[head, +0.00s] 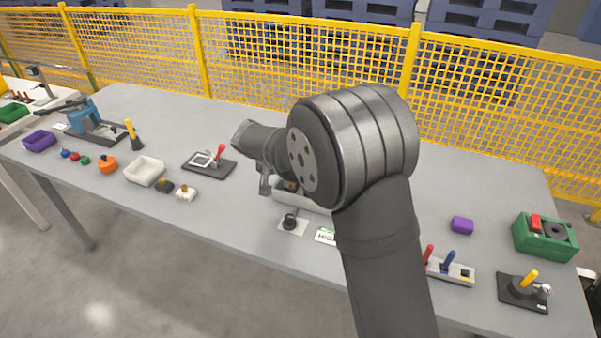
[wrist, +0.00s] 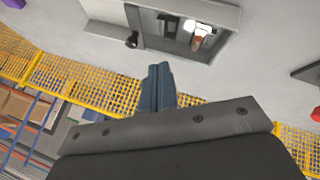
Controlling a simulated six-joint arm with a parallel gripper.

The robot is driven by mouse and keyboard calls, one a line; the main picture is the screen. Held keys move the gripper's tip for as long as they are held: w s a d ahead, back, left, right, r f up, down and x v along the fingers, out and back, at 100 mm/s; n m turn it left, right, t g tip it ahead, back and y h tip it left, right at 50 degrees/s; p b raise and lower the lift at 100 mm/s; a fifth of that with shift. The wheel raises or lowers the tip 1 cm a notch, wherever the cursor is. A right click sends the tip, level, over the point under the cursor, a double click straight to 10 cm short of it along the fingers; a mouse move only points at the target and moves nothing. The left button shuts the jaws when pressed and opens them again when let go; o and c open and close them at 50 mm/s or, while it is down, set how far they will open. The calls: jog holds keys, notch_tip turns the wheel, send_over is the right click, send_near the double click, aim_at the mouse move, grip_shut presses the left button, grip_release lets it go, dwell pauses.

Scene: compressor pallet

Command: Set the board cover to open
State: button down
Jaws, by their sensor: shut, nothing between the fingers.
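The board (head: 310,206) is a pale low box near the middle of the table, mostly hidden behind my arm in the head view. In the wrist view the board (wrist: 222,50) shows at the top edge, with a dark recess holding a black part, a brownish part and a bright spot. A pale panel (wrist: 103,11) with a small black knob (wrist: 131,41) lies left of the recess; it may be the cover, but I cannot tell its full position. My gripper (head: 265,188) is beside the board. In the wrist view its fingers (wrist: 158,72) are together, empty and apart from the knob.
A black dial on a plate (head: 290,223) and a sign (head: 325,236) lie in front of the board. A red-handled clamp (head: 210,162) stands left. A lever box (head: 452,270) and a purple block (head: 462,225) are right. Yellow fencing (head: 300,60) runs behind the table.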

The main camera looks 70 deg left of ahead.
jog(key=x, duration=0.7)
jog(key=shift+w+f, duration=0.15)
jog(key=shift+f, duration=0.1)
jog(key=w, duration=0.2)
jog(key=w+d, duration=0.1)
jog(key=shift+w+f, duration=0.25)
jog(key=shift+w, duration=0.3)
jog(key=shift+d, duration=0.15)
jog(key=w+d, duration=1.1)
jog(key=shift+w+d, duration=0.1)
